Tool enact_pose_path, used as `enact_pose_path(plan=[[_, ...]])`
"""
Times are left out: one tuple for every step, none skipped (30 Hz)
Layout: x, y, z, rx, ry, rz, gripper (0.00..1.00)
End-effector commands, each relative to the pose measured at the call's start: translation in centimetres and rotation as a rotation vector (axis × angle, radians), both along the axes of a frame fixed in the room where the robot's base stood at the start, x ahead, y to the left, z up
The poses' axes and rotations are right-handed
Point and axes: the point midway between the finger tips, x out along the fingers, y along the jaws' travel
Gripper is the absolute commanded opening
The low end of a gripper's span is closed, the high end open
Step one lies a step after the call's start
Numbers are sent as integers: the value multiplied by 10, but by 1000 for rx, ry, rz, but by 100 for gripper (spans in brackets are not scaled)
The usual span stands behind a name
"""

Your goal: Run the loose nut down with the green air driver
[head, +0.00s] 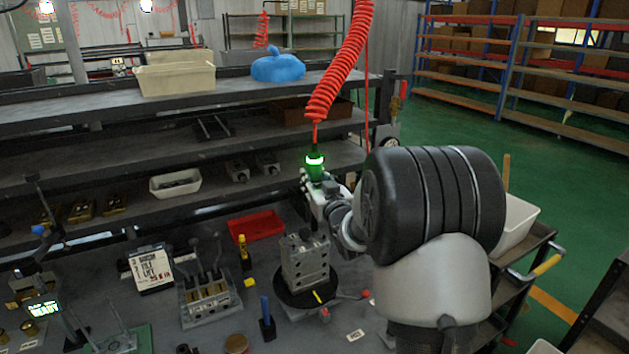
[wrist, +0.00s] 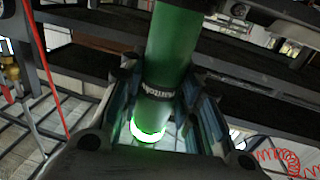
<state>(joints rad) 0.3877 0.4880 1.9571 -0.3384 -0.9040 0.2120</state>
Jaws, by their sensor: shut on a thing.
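The green air driver (head: 315,166) hangs upright from a coiled red hose, above the valve block. Its ring glows bright green. My gripper (head: 309,183) is shut on the driver. In the wrist view the green driver body (wrist: 172,60) stands between the two fingers of my gripper (wrist: 158,112), with the lit ring low between them. The grey valve block (head: 304,262) sits on a dark round turntable (head: 288,296) below and slightly left of the driver. The loose nut is too small to make out on the block.
A red tray (head: 256,226), a yellow bottle (head: 243,252), a fixture with levers (head: 207,299) and a sign card (head: 151,269) stand left of the block. A blue-handled tool (head: 266,318) is in front. Shelves rise behind. A white bin (head: 519,222) is at right.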

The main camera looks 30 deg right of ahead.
Motion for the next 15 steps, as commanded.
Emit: enact_pose_path(plan=[[0, 0, -2, 1, 5, -1, 0], [0, 0, -1, 1, 5, -1, 0], [0, 0, 0, 1, 5, -1, 0], [0, 0, 1, 1, 5, -1, 0], [0, 0, 2, 0, 4, 0, 0], [0, 0, 4, 0, 3, 0, 0], [0, 0, 5, 0, 2, 0, 0], [0, 0, 6, 0, 2, 0, 0], [0, 0, 8, 0, 0, 0, 0], [0, 0, 10, 0, 0, 0, 0], [0, 0, 11, 0, -1, 0, 0], [0, 0, 12, 0, -2, 0, 0], [0, 0, 13, 0, -2, 0, 0], [0, 0, 13, 0, -2, 0, 0], [0, 0, 14, 0, -3, 0, 0]])
